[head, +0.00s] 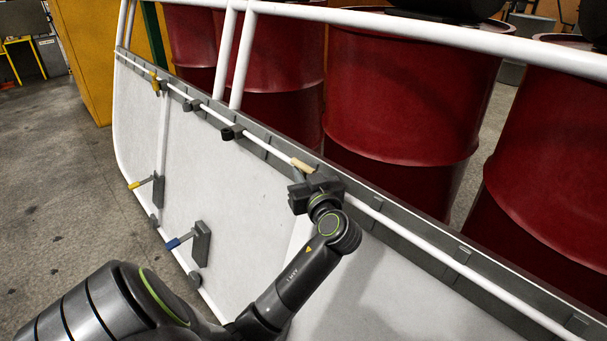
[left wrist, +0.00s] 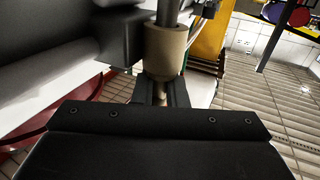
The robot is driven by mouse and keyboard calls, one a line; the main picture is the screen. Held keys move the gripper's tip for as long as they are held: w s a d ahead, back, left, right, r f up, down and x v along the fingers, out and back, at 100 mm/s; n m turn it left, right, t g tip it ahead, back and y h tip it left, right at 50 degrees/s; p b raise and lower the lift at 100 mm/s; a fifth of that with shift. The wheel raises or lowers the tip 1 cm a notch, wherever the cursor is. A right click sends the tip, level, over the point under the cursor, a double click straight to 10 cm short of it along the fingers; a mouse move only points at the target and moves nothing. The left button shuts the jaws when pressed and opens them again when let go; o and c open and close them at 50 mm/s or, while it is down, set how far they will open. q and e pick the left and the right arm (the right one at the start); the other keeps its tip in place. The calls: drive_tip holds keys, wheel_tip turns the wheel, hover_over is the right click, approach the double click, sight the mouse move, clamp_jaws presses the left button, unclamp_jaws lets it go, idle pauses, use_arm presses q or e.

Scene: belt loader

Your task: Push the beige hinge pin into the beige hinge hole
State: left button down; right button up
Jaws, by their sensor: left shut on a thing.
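My left gripper (head: 316,190) is at the tilted white panel's upper rail, right at the beige hinge sleeve (head: 302,165). In the left wrist view the sleeve (left wrist: 165,52) is a thick beige cylinder just beyond the fingers, with a dark rod running on from its far end. My left gripper (left wrist: 162,98) is shut on a narrower beige pin (left wrist: 161,90) between its dark fingers. The pin looks in line with the sleeve and at its near end. How deep it sits in the hole is hidden. My right gripper is in neither view.
The white panel (head: 245,190) carries a blue-handled latch (head: 180,241) and a yellow-handled latch (head: 136,184). Dark clamps (head: 232,132) and a yellow piece (head: 156,82) sit along the rail. Red drums (head: 395,100) stand close behind white guard rails. Floor at left is clear.

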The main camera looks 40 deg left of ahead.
use_arm(q)
drive_tip(key=shift+f, duration=0.25)
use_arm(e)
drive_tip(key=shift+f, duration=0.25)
use_arm(q)
drive_tip(key=c, duration=1.4)
unclamp_jaws()
drive_tip(key=shift+f, duration=0.1)
drive_tip(key=shift+d, duration=0.1)
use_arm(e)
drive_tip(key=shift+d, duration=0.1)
